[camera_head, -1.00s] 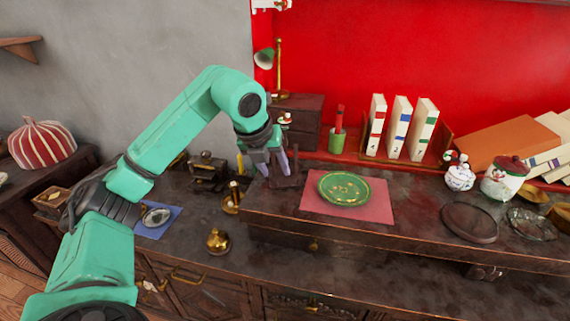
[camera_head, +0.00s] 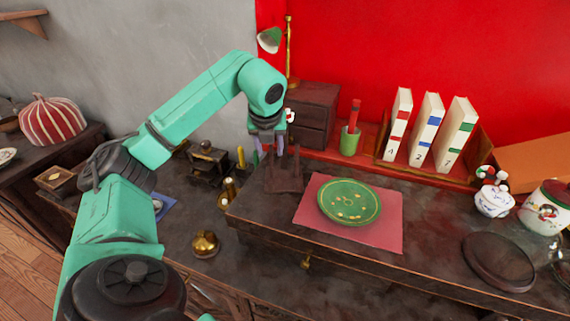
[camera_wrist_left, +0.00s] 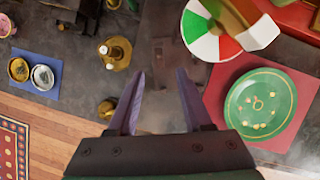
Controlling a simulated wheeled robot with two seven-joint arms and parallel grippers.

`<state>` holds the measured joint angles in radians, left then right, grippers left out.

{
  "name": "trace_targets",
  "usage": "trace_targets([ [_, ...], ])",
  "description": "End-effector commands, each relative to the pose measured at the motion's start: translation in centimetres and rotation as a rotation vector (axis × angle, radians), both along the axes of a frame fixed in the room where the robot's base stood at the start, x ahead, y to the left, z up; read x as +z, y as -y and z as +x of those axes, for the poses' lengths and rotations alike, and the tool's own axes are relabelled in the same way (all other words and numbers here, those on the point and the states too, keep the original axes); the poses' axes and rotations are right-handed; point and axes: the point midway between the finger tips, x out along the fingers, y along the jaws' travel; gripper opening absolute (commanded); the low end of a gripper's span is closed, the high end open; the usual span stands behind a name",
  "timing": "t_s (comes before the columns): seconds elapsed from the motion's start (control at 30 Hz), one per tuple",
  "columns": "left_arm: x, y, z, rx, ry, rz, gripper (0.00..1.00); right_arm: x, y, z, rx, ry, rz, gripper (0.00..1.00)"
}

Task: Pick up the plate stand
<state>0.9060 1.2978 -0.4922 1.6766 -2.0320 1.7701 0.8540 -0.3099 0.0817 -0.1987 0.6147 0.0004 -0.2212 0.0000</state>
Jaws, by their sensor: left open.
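The plate stand (camera_head: 284,180) is a small dark wooden piece on the left end of the raised wooden shelf, left of the green plate (camera_head: 349,202). My left gripper (camera_head: 268,155) is open, pointing down, with its purple-grey fingers at the upper edge of the stand in the head view. I see no contact; the exact gap cannot be told. In the left wrist view the open fingers (camera_wrist_left: 158,100) have nothing clearly held between them, and the stand's outline is hard to pick out against the dark shelf. My right gripper is not in view.
The green plate lies on a red mat (camera_head: 388,238). A drawer box (camera_head: 312,115), a green cup (camera_head: 349,142) and white books (camera_head: 427,128) stand behind. Brass pieces (camera_head: 205,244) sit lower left. White pots (camera_head: 493,199) stand at right.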

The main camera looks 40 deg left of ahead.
Motion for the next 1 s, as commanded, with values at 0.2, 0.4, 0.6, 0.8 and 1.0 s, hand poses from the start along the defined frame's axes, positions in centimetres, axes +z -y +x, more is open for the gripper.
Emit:
trace_targets([
  [0.2,-2.9,-0.9,0.8,0.0,-0.004,0.0,0.5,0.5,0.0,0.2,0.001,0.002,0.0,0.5],
  [0.4,-6.2,-1.8,1.8,-0.001,-0.001,-0.002,0.5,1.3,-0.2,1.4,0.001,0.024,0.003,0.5],
  [0.6,-6.9,-2.0,2.0,-0.002,0.001,-0.001,0.5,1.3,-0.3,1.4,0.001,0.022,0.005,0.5],
  [0.8,-6.8,-2.0,2.0,-0.002,0.001,-0.001,0.0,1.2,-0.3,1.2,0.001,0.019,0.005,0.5],
  [1.0,-6.8,-2.0,2.0,-0.002,0.001,-0.001,0.0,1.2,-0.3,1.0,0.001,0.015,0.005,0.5],
])
